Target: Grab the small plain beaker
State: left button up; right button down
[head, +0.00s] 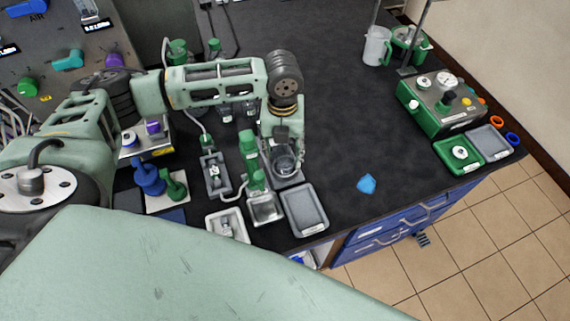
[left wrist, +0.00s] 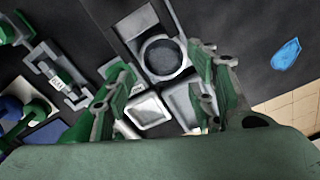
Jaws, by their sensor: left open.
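The small plain beaker (head: 284,165) is clear glass and stands upright on a grey square base (head: 288,182) on the dark bench. In the left wrist view its round dark mouth (left wrist: 163,56) shows from above. My left gripper (head: 284,146) is pointed down over the beaker. In the left wrist view the gripper (left wrist: 158,72) is open, with one finger on either side of the line to the beaker. The fingers look empty. Contact with the glass cannot be told. My right gripper is not in view.
A blue crumpled piece (head: 367,184) lies to the right. A green instrument box (head: 440,104) and a white jug (head: 377,47) stand farther right. The middle bench is clear.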

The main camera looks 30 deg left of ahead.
aim_at(283, 159)
pick_arm(q)
notch_tip(283, 159, down, 5)
jog(key=shift+r+p, duration=0.1)
jog(key=shift+p, duration=0.35)
grip_shut()
dwell(0.3)
